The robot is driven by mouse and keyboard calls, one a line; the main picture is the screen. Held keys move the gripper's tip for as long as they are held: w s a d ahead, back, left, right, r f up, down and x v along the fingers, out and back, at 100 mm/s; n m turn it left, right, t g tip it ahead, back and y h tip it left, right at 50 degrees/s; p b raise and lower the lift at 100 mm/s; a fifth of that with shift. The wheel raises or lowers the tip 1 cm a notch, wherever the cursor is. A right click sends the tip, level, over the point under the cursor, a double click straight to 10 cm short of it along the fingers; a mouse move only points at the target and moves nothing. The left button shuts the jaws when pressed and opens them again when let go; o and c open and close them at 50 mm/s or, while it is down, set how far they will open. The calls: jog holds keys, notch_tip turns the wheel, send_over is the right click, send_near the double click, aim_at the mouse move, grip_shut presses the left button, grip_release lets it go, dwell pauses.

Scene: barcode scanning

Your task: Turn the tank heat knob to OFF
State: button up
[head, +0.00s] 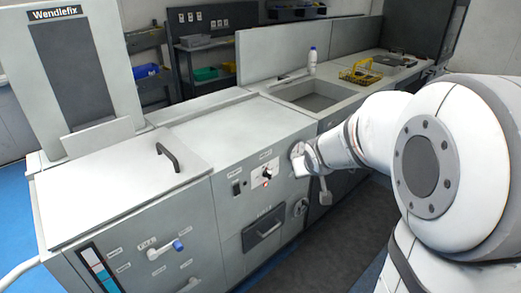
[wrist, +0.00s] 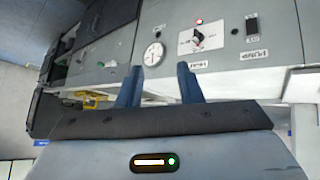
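A black knob on a white square plate (wrist: 193,39) is on the grey machine front in the wrist view, which is upside down. The knob plate also shows in the head view (head: 265,173); its lettering is too small to read. A small red light (wrist: 199,21) is beside the plate. My gripper (wrist: 159,83) has its two blue fingers apart with nothing between them. It is away from the panel and not touching the knob. In the head view my gripper (head: 309,161) is to the right of the knob, its fingertips not clear.
A round gauge (wrist: 153,54) and a black switch (wrist: 251,24) flank the knob. A drawer-like panel with a dark handle (head: 262,230) is below. A sink (head: 313,97), white bottle (head: 312,59) and yellow basket (head: 360,73) are behind. Floor in front is clear.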

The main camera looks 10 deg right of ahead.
jog(key=w+d+f+n+t+y+b, duration=0.1)
jog(key=w+f+t+y, duration=0.1)
jog(key=w+f, duration=0.45)
jog(key=w+f+n+t+y+b, duration=0.1)
jog(key=w+f+n+t+b, duration=0.15)
jog(key=w, duration=0.65)
jog(key=n+t+y, duration=0.1)
jog(key=t+y, duration=0.1)
jog(key=y, duration=0.2)
send_near(271, 176)
jog(key=w+d+r, duration=0.3)
jog(key=r, duration=0.1)
notch_tip(271, 176, down, 6)
jog(key=a+n+y+b, duration=0.1)
jog(key=n+y+b, duration=0.1)
jog(key=y, duration=0.3)
jog(key=x, duration=0.6)
jog(key=shift+w+a, duration=0.1)
jog(key=shift+a, duration=0.5)
jog(key=shift+c, duration=0.4)
jog(key=shift+r, duration=0.1)
grip_shut()
jog(key=shift+d, duration=0.1)
